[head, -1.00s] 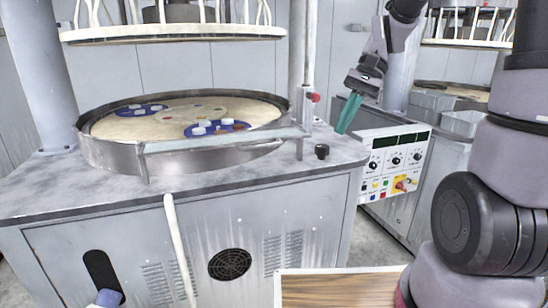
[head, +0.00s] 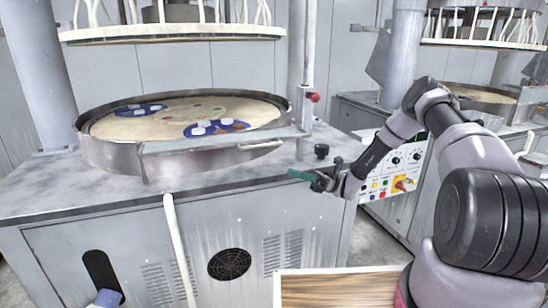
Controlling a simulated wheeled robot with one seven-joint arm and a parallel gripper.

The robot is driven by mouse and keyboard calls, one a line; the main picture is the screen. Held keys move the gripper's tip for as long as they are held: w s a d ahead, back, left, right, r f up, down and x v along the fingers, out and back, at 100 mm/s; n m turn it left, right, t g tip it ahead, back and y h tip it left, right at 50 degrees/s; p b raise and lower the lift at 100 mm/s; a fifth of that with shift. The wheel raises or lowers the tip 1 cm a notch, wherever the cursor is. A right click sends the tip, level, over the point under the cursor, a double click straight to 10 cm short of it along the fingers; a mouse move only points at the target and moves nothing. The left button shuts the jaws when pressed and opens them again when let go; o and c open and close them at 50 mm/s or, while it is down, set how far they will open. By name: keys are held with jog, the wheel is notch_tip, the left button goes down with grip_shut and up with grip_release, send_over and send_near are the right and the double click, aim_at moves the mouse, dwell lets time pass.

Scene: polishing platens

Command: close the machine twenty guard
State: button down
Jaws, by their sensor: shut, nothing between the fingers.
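The near machine has a round platen (head: 190,114) inside a grey metal rim (head: 110,150). A low guard panel (head: 200,143) runs across the front of the rim, with a pale handle (head: 262,145) near its right end. A post with a red knob (head: 314,98) stands at the right corner. I cannot read a machine number or tell how far the guard is open. My gripper (head: 299,175) has green fingers, shut and empty. It points left in front of the machine's right part, below and right of the handle, and appears apart from it.
A black knob (head: 321,151) sits on the machine top near its right edge. A control panel (head: 402,160) with dials and buttons is partly behind my arm. A second machine (head: 480,93) stands behind at the right. A wooden board (head: 335,288) is at the bottom.

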notch_tip(320, 180, down, 6)
jog(key=w+m+t+y, duration=0.2)
jog(key=m+t+y, duration=0.3)
jog(key=m+t, duration=0.1)
jog(key=a+r, duration=0.7)
jog(key=r, duration=0.4)
jog(key=shift+w, duration=0.2)
jog(key=shift+r, duration=0.1)
